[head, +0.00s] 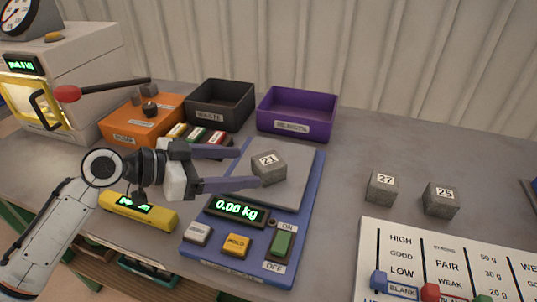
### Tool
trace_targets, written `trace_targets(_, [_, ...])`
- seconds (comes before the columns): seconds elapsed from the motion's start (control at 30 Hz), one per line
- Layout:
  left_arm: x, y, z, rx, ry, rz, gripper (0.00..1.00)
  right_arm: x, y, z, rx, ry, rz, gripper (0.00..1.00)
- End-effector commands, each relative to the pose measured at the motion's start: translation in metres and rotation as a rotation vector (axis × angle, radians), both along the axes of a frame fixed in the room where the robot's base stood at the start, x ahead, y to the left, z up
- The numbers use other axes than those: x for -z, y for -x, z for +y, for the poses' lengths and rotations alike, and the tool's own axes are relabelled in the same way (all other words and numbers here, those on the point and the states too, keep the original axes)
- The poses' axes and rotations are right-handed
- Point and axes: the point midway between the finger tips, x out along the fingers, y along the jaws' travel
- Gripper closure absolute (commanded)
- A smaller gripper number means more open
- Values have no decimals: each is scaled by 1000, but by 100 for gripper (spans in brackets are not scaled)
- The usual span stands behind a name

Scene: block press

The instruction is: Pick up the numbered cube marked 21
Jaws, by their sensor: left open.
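The grey cube marked 21 (269,169) sits on the grey plate (297,188) of a blue scale (303,217). The scale's green display reads 0.00 kg. My left gripper (247,168) comes in from the left over the scale. Its two purple-grey fingers are open and point right towards the cube. The fingertips are close to the cube's left side; I cannot tell whether they touch it. My right gripper is not in view. Two other grey cubes, marked 27 (382,186) and 25 (441,200), stand on the table to the right.
A black waste bin (220,102), a purple rejects bin (297,112) and an orange box (141,118) stand behind. A yellow device (139,211) lies below my left arm. A white chart board (445,262) with sliders lies front right. Table between scale and cubes is clear.

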Motion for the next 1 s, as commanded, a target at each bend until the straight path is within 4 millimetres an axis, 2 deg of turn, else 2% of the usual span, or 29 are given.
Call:
trace_targets(0.03, [1,-3,-9,2,3,1,31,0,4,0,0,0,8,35])
trace_targets(0.2, [9,-13,-24,0,0,-1,31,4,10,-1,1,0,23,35])
trace_targets(0.37, [12,-19,-34,1,2,0,31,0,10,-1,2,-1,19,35])
trace_targets(0.6, [22,-38,-62,1,2,0,31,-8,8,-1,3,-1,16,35])
trace_targets(0.7, [25,-41,-68,0,2,-1,31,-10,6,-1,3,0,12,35])
trace_targets(0.93, [27,-42,-68,-1,-1,-1,31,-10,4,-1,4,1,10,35])
trace_targets(1.0, [27,-42,-68,-1,0,-2,41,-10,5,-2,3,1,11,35])
